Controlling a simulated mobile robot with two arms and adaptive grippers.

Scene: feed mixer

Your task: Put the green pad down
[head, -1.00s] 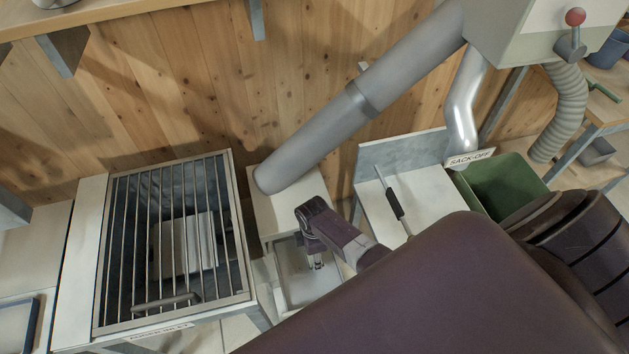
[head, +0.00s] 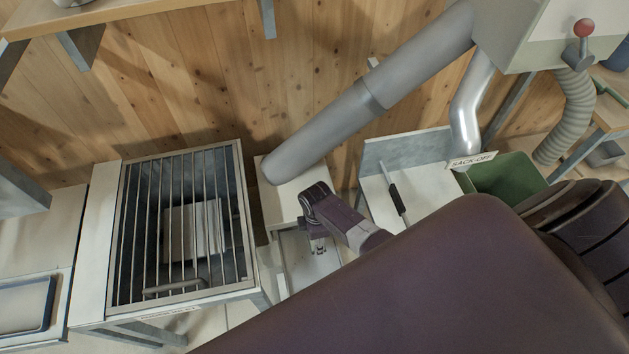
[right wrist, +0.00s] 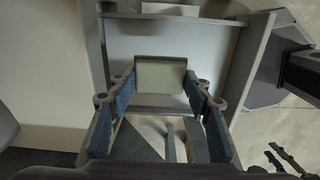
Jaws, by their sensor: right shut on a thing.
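The green pad (right wrist: 160,78) is a small pale-green rectangular block in the right wrist view. My right gripper (right wrist: 160,74) is shut on it, one blue-padded finger at each side. The pad is over a pale tray-like surface with raised grey sides (right wrist: 208,45); I cannot tell whether it touches it. In the head view my right gripper (head: 318,246) points down over the pale tray (head: 297,262), below the end of the grey tube. The pad cannot be made out there. My left gripper is not in view.
A barred hopper (head: 180,230) stands left of the tray. A slanting grey tube (head: 370,95) ends above and behind it. To the right are a pale stand with a black-handled rod (head: 397,198) and a green bin (head: 505,180). My dark arm covers the lower right.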

